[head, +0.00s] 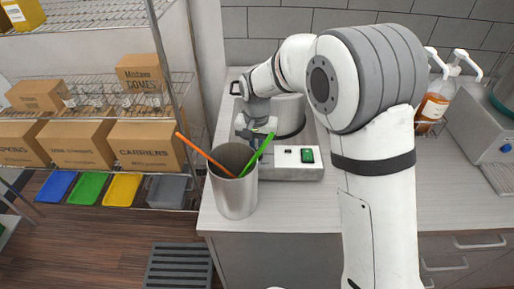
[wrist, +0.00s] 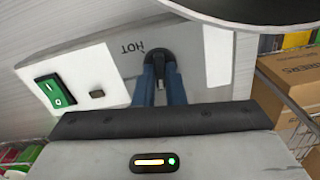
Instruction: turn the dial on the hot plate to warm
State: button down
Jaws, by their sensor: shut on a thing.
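The hot plate (head: 300,172) stands on the counter in the head view, with a pale front panel and a green switch (head: 307,156). In the wrist view its panel (wrist: 105,75) shows the same green switch (wrist: 54,92), a small dark button and the word HOT, seen upside down. The black dial (wrist: 158,52) sits beside that word. My gripper (wrist: 159,75) has its blue fingers shut on the dial, one on each side. The dial's pointer and any warm mark cannot be made out. In the head view my gripper hides the dial.
A metal cup (head: 234,190) with an orange and a green straw stands close in front of my gripper. A round metal pot (head: 290,115) sits on the hot plate. Pump bottles (head: 436,100) stand at the right. A wire shelf with boxes (head: 148,145) is at the left.

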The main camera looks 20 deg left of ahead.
jog(key=m+b, duration=0.2)
jog(key=m, duration=0.4)
jog(key=m+b, duration=0.2)
jog(key=m, duration=0.4)
dwell(0.5)
jog(key=c, duration=1.5)
grip_release()
notch_tip(320, 180, up, 8)
jog(key=shift+f+b, duration=0.1)
jog(key=shift+b, duration=0.45)
